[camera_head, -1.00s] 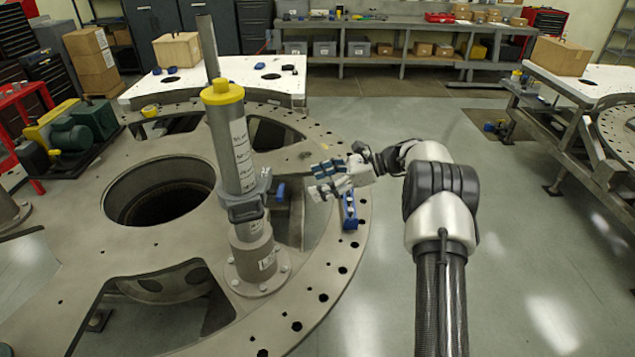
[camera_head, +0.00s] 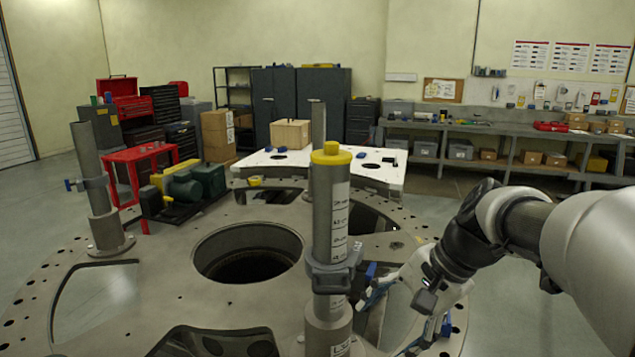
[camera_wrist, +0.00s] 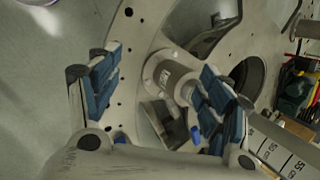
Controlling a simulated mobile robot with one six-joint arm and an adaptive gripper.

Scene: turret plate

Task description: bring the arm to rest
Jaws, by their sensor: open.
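My gripper (camera_head: 393,318) is open and empty, just right of the near grey post (camera_head: 328,215) and above the turret plate (camera_head: 250,312). The post stands upright, with a yellow cap, marked labels and a dark clamp (camera_head: 333,275) around it. My arm reaches in from the right edge. In the wrist view my gripper (camera_wrist: 163,92) has its blue-padded fingers wide apart. The post's flanged base (camera_wrist: 172,80) shows beyond the gap between them. The labelled post (camera_wrist: 285,152) passes behind the right finger. I cannot tell whether that finger touches it.
A large round hole (camera_head: 248,252) opens in the plate. Another post (camera_head: 93,185) stands at the left. A white table (camera_head: 270,172) with a box is behind. The floor at right back is clear.

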